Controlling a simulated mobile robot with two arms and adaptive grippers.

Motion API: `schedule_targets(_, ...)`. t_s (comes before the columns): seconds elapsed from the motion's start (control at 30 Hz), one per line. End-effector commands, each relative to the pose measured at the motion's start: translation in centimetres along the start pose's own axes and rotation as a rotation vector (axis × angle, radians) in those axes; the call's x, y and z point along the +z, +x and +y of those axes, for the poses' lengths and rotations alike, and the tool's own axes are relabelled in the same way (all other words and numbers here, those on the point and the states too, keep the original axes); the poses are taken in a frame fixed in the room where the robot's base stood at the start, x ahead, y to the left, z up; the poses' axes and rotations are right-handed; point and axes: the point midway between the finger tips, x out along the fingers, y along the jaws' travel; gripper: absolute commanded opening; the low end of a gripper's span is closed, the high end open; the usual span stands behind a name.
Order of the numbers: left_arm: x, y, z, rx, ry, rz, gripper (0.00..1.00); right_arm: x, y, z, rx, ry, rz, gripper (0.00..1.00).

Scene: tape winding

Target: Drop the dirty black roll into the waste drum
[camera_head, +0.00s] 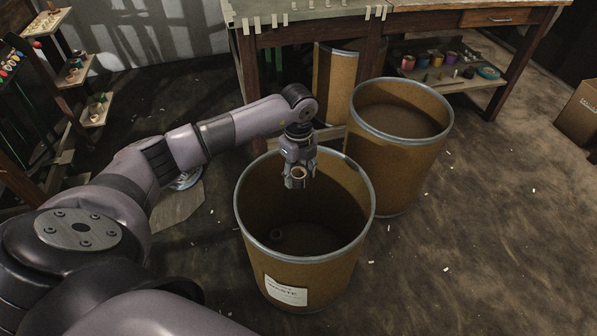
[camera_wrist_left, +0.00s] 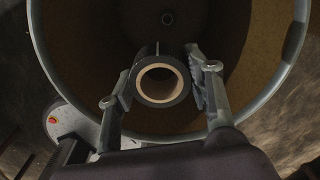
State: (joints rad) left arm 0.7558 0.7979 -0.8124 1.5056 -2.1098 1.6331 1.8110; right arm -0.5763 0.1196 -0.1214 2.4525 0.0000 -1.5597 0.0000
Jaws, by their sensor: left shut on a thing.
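The black roll (camera_wrist_left: 160,81) with a pale core sits between the fingers of my left gripper (camera_wrist_left: 160,88) in the left wrist view. The gripper is shut on it. In the head view my left gripper (camera_head: 299,180) holds the roll over the open mouth of the waste drum (camera_head: 262,262), a brown drum with a grey metal rim and a white label. My right gripper is not in view.
A second open brown drum (camera_head: 398,165) stands behind and to the right, close to the waste drum. A third drum (camera_head: 336,85) stands under the workbench (camera_head: 345,14). A shelf with coloured rolls (camera_head: 437,60) is at the right. The floor at the right is mostly clear.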

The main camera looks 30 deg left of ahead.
Motion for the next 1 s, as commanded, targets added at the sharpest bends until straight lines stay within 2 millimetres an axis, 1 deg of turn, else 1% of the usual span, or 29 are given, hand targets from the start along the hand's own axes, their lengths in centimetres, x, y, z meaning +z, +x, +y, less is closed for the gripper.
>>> schedule_targets(0.03, 0.02, 0.41, -0.03, -0.001, 0.000, 0.000, 0.23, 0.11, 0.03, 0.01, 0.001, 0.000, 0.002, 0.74)
schedule_targets(0.1, 0.02, 0.50, -0.04, -0.001, 0.000, 0.000, 0.23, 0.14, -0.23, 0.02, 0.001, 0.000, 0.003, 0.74)
schedule_targets(0.37, 0.01, 0.44, -0.03, -0.001, 0.000, 0.000, 0.23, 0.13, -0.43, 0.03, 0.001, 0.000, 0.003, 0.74)
schedule_targets(0.4, 0.01, 0.44, -0.03, -0.001, 0.000, 0.000, 0.48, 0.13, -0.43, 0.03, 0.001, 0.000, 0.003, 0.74)
schedule_targets(0.73, 0.01, 0.44, -0.03, -0.001, 0.000, 0.000, 0.70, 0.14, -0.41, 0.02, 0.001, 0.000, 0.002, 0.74)
schedule_targets(1.0, 0.02, 0.42, -0.03, -0.001, 0.000, 0.000, 0.70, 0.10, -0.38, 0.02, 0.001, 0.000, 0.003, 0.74)
